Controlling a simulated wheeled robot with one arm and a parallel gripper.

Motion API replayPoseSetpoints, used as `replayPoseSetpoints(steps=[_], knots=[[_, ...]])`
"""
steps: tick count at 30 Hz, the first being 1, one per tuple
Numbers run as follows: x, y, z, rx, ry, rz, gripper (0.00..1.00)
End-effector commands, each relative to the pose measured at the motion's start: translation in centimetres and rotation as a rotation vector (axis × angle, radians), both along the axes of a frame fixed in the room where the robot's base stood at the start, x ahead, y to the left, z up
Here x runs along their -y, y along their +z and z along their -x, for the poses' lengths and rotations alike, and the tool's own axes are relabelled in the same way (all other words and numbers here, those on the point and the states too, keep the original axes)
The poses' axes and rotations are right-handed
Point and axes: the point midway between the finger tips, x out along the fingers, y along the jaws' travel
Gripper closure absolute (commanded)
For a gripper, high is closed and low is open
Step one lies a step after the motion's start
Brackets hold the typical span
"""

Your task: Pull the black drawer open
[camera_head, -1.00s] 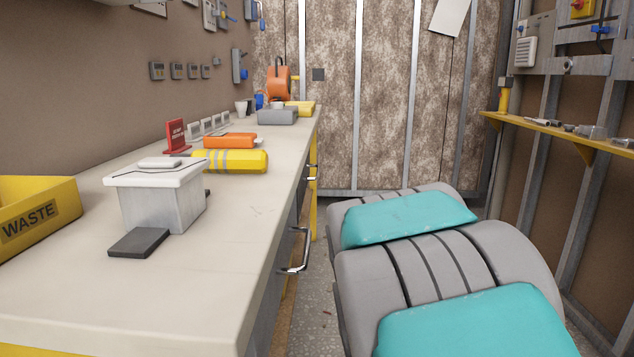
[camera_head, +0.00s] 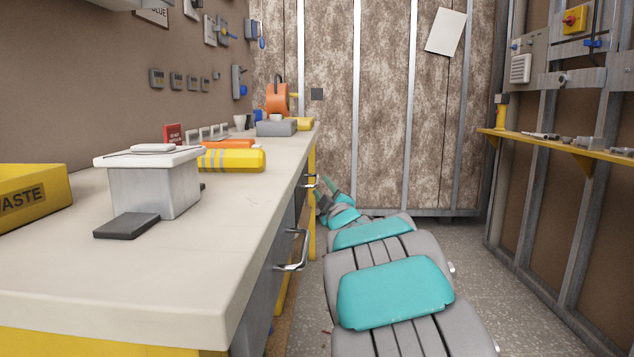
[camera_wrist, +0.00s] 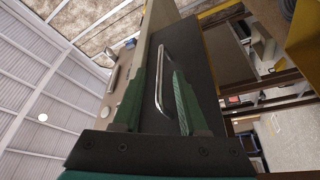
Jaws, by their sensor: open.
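The black drawer front (camera_wrist: 203,75) fills the middle of the wrist view. Its curved metal handle (camera_wrist: 159,75) shows between my two green fingers. My gripper (camera_wrist: 163,72) is open, with one finger on each side of the handle in the picture. I cannot tell whether the fingers touch it or how deep it sits between them. In the head view my gripper (camera_head: 330,191) is small and far off, beside the farther bench handle (camera_head: 311,181). The dark drawer fronts show only edge-on there, and look shut.
A nearer metal handle (camera_head: 293,252) sticks out from the bench side. The pale bench top (camera_head: 215,245) carries a lidded grey box (camera_head: 155,185), a yellow cylinder (camera_head: 235,160) and a yellow waste bin (camera_head: 35,197). Floor (camera_head: 475,270) is free at right, below a yellow shelf (camera_head: 560,143).

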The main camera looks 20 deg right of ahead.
Motion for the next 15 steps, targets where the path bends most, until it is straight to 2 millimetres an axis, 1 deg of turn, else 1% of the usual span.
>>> replayPoseSetpoints(steps=[4,9,12,15], knots=[[0.1,0.1,-1.8,0.0,0.002,-0.002,0.58],[0.3,0.7,-3.9,0.0,0.0,-0.002,0.58],[0.3,0.9,-5.0,0.001,0.001,-0.002,0.58],[0.4,1.1,-5.7,0.0,0.0,-0.002,0.58]])
